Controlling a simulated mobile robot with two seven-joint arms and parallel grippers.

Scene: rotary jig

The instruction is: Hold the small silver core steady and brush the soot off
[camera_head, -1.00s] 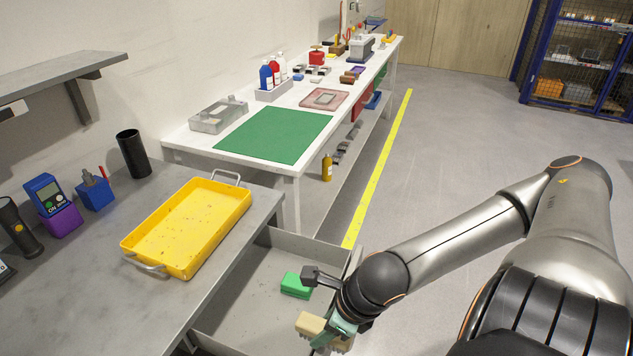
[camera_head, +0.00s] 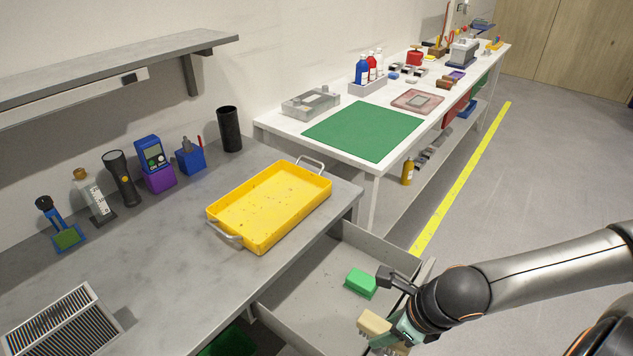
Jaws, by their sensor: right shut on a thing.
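My right gripper (camera_head: 398,328) is over the open drawer at the bottom, shut on a tan brush (camera_head: 374,325) with pale bristles underneath. Its fingertips are partly hidden by the brush and a teal part. A green block (camera_head: 361,283) lies in the drawer just behind the gripper, apart from the brush. I cannot make out the small silver core for certain. My left gripper is not in view.
A yellow tray (camera_head: 322,190) with dark specks sits on the grey bench (camera_head: 180,265). The open drawer (camera_head: 300,310) juts out below. A flashlight (camera_head: 121,178), a meter and a black cup (camera_head: 230,130) line the wall. A white table (camera_head: 290,127) with a green mat stands behind.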

